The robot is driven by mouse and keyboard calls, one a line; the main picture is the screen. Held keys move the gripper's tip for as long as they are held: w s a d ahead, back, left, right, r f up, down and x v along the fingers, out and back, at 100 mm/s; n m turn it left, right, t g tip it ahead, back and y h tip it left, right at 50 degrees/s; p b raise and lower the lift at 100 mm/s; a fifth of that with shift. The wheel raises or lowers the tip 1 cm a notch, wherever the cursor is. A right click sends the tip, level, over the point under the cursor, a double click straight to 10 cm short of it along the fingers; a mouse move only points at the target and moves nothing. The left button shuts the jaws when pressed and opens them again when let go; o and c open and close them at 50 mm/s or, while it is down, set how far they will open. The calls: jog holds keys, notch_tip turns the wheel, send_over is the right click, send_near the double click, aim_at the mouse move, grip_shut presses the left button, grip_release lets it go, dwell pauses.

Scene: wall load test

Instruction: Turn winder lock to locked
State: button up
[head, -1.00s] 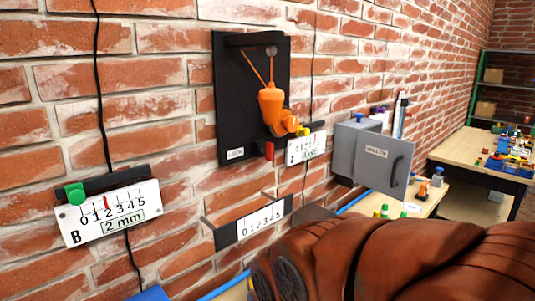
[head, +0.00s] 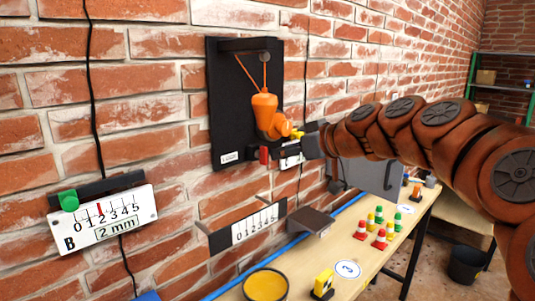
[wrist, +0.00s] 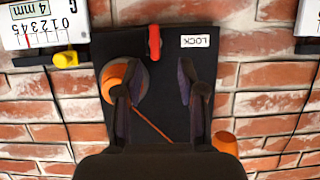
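The winder lock is a small red lever (head: 264,153) low on a black wall board (head: 225,100), beside a white label (head: 231,157). In the wrist view the red lever (wrist: 154,42) stands upright at the board's upper edge, left of the upside-down LOCK label (wrist: 199,41). An orange round winder part (wrist: 115,84) is partly hidden behind the left finger. My gripper (wrist: 157,72) is open and empty, its fingers apart below the lever in the picture. In the head view my gripper (head: 312,140) is just right of the board, fingers partly hidden.
A yellow knob (wrist: 66,59) and a 4 mm scale (wrist: 38,24) are left of the board in the wrist view. Scale B (head: 103,220) is at left. A bench (head: 350,225) holds small coloured pieces below.

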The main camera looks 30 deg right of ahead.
aim_at(267, 154)
jog(key=shift+d+p+x, duration=0.15)
jog(key=shift+p+x, duration=0.5)
jog(key=shift+x, duration=1.25)
jog(key=shift+d+p+x, duration=0.2)
jog(key=shift+p+x, duration=0.45)
jog(key=shift+x, duration=1.25)
jog(key=shift+w+r, duration=0.15)
jog(key=shift+r, duration=0.05)
jog(key=shift+c, duration=0.3)
grip_shut()
